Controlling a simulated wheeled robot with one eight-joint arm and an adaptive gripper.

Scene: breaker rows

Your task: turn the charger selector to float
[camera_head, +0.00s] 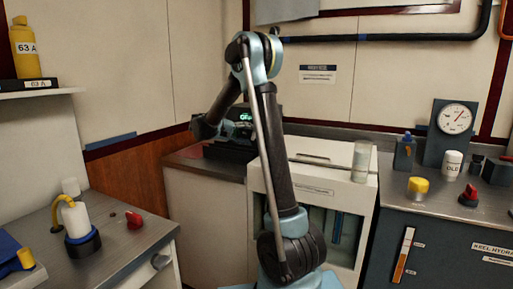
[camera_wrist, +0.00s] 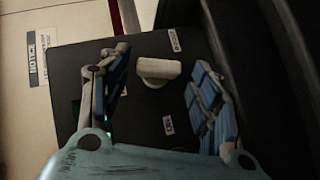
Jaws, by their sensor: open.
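A dark charger panel (camera_wrist: 140,130) fills the middle of the wrist view. A pale selector knob (camera_wrist: 158,70) sticks out of it, its bar lying roughly across the picture. One small label (camera_wrist: 175,40) is above the knob and another (camera_wrist: 168,125) below; their words are too blurred to read. My gripper (camera_wrist: 158,62) is open, one finger on each side of the knob, with gaps to it on both sides. In the head view, the dark charger box (camera_head: 210,150) with green display text (camera_head: 246,117) stands on the back counter, partly behind my arm, which hides the knob.
A white cabinet (camera_head: 335,193) with a clear jar (camera_head: 361,161) stands right of the charger. A gauge (camera_head: 454,118), a yellow knob (camera_head: 418,187) and a red knob (camera_head: 469,195) are on the right bench. A left bench (camera_head: 115,250) carries another red knob (camera_head: 134,220).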

